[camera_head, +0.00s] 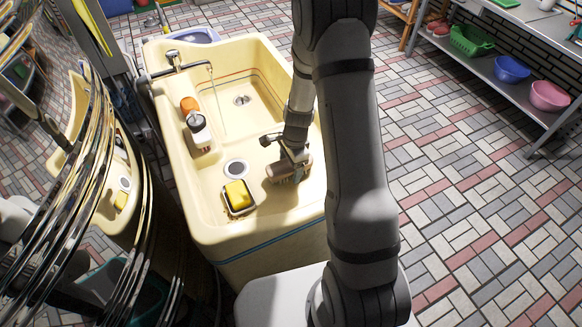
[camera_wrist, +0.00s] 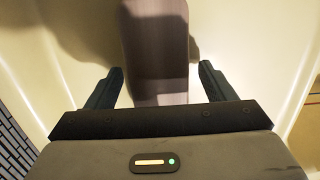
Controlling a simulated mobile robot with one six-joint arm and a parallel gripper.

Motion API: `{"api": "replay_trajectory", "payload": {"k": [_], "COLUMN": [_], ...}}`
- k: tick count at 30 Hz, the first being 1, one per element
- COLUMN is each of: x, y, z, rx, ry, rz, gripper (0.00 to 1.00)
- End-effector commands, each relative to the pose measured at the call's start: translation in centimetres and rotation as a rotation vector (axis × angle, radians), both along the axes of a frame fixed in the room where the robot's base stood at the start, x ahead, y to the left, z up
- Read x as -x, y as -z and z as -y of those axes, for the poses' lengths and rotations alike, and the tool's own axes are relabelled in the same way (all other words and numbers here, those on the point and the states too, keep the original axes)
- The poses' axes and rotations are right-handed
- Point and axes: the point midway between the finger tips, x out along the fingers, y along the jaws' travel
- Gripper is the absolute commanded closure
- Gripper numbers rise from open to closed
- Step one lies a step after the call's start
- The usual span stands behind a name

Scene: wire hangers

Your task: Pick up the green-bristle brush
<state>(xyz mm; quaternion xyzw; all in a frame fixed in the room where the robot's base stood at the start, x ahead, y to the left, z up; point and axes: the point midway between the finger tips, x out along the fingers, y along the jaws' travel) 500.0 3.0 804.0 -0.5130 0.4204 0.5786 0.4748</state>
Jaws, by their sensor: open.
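A brush with a brownish, rounded back (camera_head: 282,170) lies at the right side of the cream sink's near ledge. Its bristles look brownish in the head view, and I cannot make out green on them. My gripper (camera_head: 291,153) is right over it, pointing down. In the wrist view, the smooth brown back of the brush (camera_wrist: 155,45) runs lengthwise between the two dark fingers of my gripper (camera_wrist: 160,82). The fingers are spread wide, with a gap on each side of the brush. The bristles are hidden in the wrist view.
The cream sink (camera_head: 275,228) has a yellow soap block (camera_head: 237,194) in a dark dish left of the brush. A dispenser bottle (camera_head: 200,132), an orange bottle (camera_head: 189,104) and a running tap (camera_head: 174,62) stand on its left. Chrome hoops (camera_head: 88,190) crowd the left.

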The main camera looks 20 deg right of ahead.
Motion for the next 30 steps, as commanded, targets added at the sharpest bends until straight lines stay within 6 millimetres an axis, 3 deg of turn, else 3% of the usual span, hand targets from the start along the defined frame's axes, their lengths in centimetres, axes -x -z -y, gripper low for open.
{"api": "replay_trajectory", "payload": {"k": [20,26,30], "x": [0.0,0.0,-0.1], "y": [0.0,-0.2,-1.4], "z": [0.1,0.1,0.1], "rx": [0.000,0.000,-0.001], "ry": [0.001,0.001,-0.001], "rz": [0.000,0.000,0.003], "gripper": [0.77,0.78,0.78]}}
